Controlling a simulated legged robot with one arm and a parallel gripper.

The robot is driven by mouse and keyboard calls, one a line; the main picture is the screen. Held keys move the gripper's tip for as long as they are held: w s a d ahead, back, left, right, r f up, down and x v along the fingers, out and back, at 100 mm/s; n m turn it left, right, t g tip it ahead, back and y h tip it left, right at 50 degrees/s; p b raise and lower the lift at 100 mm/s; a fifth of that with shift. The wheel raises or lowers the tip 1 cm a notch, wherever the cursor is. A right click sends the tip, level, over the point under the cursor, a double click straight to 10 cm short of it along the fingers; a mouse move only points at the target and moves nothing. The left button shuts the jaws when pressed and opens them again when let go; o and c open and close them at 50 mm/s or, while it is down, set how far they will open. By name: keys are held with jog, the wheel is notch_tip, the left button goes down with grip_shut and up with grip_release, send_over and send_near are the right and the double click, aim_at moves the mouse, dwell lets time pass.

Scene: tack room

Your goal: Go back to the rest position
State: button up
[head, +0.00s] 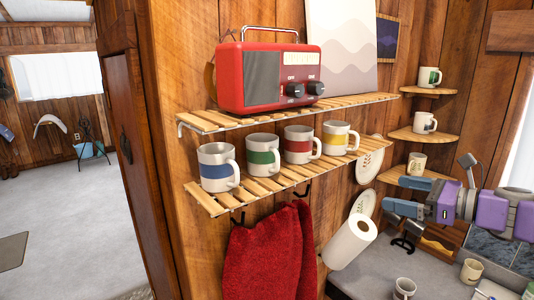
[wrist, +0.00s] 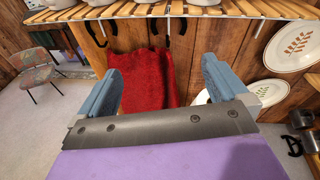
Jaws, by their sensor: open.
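My gripper (head: 396,194) is at the right of the head view, its two blue-grey fingers spread apart and pointing left toward the wall shelves. In the wrist view my gripper (wrist: 160,85) is open, with nothing between the fingers. Beyond the fingers hangs a red towel (wrist: 141,72), apart from them. The lower slatted shelf (wrist: 260,8) crosses the top of the wrist view, above and beyond the fingers.
The lower shelf (head: 203,202) holds mugs with blue, green (head: 263,157), red and yellow bands. A red radio (head: 268,78) stands on the upper shelf (head: 214,120). Below are a paper towel roll (head: 350,242) and a counter (head: 375,275) with mugs. Open floor (head: 55,215) lies left.

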jog(key=s+a+f+n+g+b, duration=0.2)
jog(key=a+f+n, duration=0.1)
jog(key=a+f, duration=0.3)
jog(key=s+a+f+n+g+b, duration=0.2)
jog(key=s+a+f+g+b, duration=0.1)
jog(key=a+f, duration=0.3)
jog(key=s+a+f+n+g+h+b, duration=0.25)
jog(key=s+a+f+n, duration=0.2)
jog(key=s+f, duration=0.3)
jog(key=s+a+f+n+g+h+b, duration=0.1)
jog(key=s+a+f+n+g+b, duration=0.25)
jog(key=s+a+f, duration=0.35)
jog(key=s+d+f+n+g+h+b, duration=0.1)
jog(key=s+d+f+n+h+b, duration=0.2)
jog(key=s+f+n, duration=0.3)
jog(key=s+d+f+n+g+h+b, duration=0.1)
jog(key=s+d+f+n+h+b, duration=0.2)
jog(key=s+f, duration=0.8)
jog(key=n+h+b, duration=0.2)
jog(key=n, duration=0.1)
jog(key=shift+s+d+f, duration=0.3)
jog(key=shift+d+f, duration=0.05)
jog(key=shift+d, duration=0.05)
